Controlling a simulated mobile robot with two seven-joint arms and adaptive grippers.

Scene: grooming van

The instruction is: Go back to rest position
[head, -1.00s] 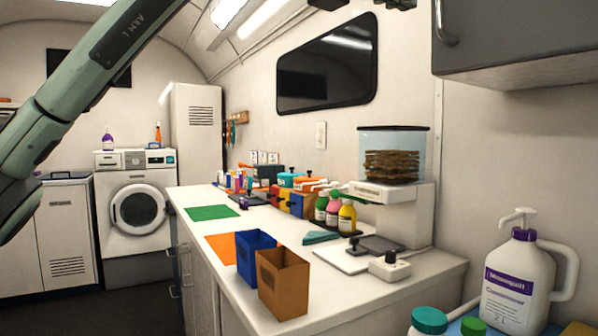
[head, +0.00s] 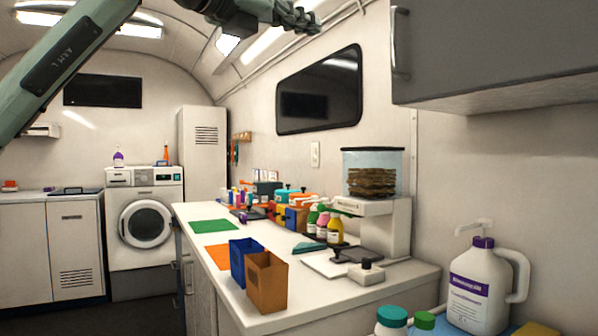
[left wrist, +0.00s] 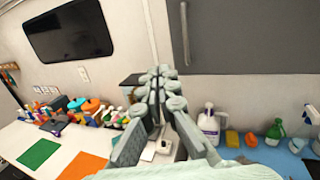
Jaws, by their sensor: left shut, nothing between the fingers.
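My left arm comes in from the upper left in the head view, and my left gripper (head: 296,18) is high up near the ceiling, above the wall screen. In the left wrist view the left gripper (left wrist: 162,78) is shut and empty, with its fingers together in front of the wall and the grey cabinet. It touches nothing that I can see. My right gripper is in neither view.
Below, the white counter (head: 310,292) holds a blue bin (head: 243,262), a brown bin (head: 268,283), bottles and a clear dispenser (head: 372,178). A grey overhead cabinet (head: 490,50) juts out at the upper right. A large white jug (head: 475,290) stands lower right.

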